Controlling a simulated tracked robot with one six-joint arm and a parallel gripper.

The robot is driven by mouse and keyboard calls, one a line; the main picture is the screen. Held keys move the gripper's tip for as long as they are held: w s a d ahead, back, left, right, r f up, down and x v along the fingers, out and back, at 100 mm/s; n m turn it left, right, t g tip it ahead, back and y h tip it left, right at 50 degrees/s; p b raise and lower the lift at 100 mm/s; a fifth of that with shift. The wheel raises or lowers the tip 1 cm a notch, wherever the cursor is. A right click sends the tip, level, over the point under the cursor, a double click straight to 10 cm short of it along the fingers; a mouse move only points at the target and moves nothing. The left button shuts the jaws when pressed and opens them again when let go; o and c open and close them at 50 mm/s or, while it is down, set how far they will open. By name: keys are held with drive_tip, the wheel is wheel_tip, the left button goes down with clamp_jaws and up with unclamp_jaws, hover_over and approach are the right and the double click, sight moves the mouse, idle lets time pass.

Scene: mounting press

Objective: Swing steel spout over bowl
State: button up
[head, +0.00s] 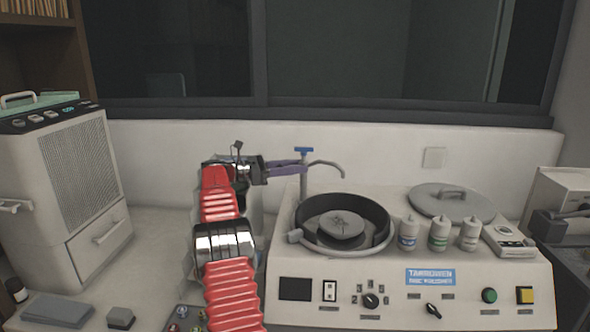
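The steel spout (327,163) is a thin curved pipe on an upright post with a blue handle (303,149) on top, behind the bowl. It arcs to the right, and its tip hangs just above the bowl's back rim in the picture; I cannot tell whether it is over the bowl. The dark round bowl (381,217) is set in the white machine and holds a grey disc (340,224). My gripper (305,167) has purple fingers that reach right to the post, below the blue handle. Whether they touch or grip it is unclear.
Several white bottles (408,234) and a round grey lid (452,203) are on the machine's top right of the bowl. The front panel has a knob (371,300) and buttons. A white cabinet-like unit (74,170) stands left. A wall (400,155) is close behind.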

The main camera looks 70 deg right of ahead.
drive_tip(key=v, duration=1.4)
drive_tip(key=shift+f, duration=0.1)
drive_tip(key=shift+c, duration=0.6)
